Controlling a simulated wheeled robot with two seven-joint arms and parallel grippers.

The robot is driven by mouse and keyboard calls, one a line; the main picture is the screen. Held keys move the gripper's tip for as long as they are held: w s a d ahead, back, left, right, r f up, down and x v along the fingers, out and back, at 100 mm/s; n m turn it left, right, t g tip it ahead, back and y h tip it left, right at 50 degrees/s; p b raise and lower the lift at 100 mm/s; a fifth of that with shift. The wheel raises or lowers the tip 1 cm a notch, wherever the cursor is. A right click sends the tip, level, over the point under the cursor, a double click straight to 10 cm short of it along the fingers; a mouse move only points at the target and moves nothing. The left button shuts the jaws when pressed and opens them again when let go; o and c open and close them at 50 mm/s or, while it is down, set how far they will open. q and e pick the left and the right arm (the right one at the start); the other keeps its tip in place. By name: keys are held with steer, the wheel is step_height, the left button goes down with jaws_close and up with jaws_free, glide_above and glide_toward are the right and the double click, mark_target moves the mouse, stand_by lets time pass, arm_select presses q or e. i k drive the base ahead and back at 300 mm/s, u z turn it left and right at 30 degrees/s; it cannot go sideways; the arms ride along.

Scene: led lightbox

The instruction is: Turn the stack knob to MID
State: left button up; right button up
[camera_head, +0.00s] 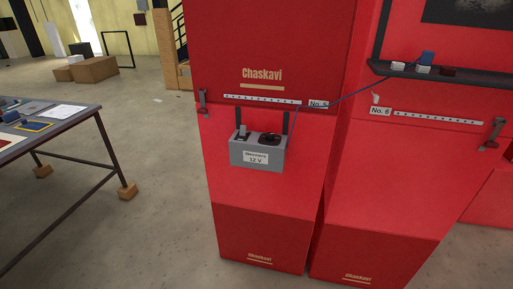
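A grey box (257,153) with a white "12 V" label sits on the sloping red front of the left cabinet. On its top are a black round part (269,139) that looks like a knob and a smaller dark part (243,134), perhaps a switch. Two dark upright bars rise behind the box. No MID mark can be read, and I cannot tell for certain which part is the stack knob or how it is set. Neither of my grippers is in view.
A second red cabinet (385,195) stands at right, with a dark shelf (440,72) holding small items. A blue cable runs from the box toward the shelf. A work table (75,122) is at left. Open concrete floor (165,190) lies between.

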mark_target(270, 136)
steer(key=k, duration=0.5)
steer(key=z, duration=1.15)
steer(key=i, duration=0.7)
steer(key=u, duration=0.05)
